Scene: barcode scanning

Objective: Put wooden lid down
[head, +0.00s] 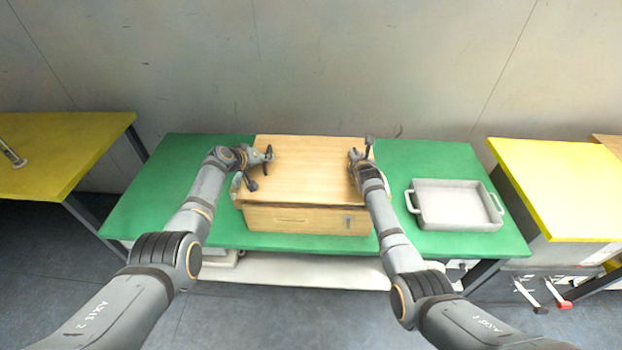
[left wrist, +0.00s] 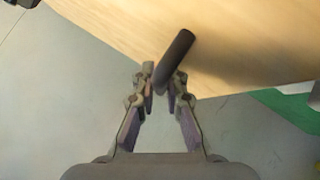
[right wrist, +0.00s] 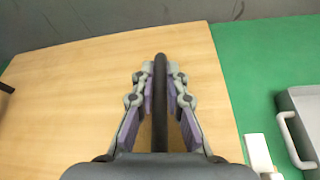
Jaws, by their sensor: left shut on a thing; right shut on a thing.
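The wooden lid (head: 315,172) lies over the wooden box (head: 310,220) in the middle of the green table. It looks nearly level; I cannot tell whether it rests fully on the box. My left gripper (head: 258,169) is at the lid's left side, shut on a dark bar handle (left wrist: 176,58), which shows between its fingertips in the left wrist view. My right gripper (head: 361,161) is at the lid's right side, shut on the other dark handle (right wrist: 160,110). The box's inside is hidden by the lid.
A light grey tray (head: 455,205) with two handles stands on the green table (head: 180,205) right of the box. Yellow tables stand at the left (head: 60,150) and right (head: 560,185). The green surface left of the box is clear. A grey wall is behind.

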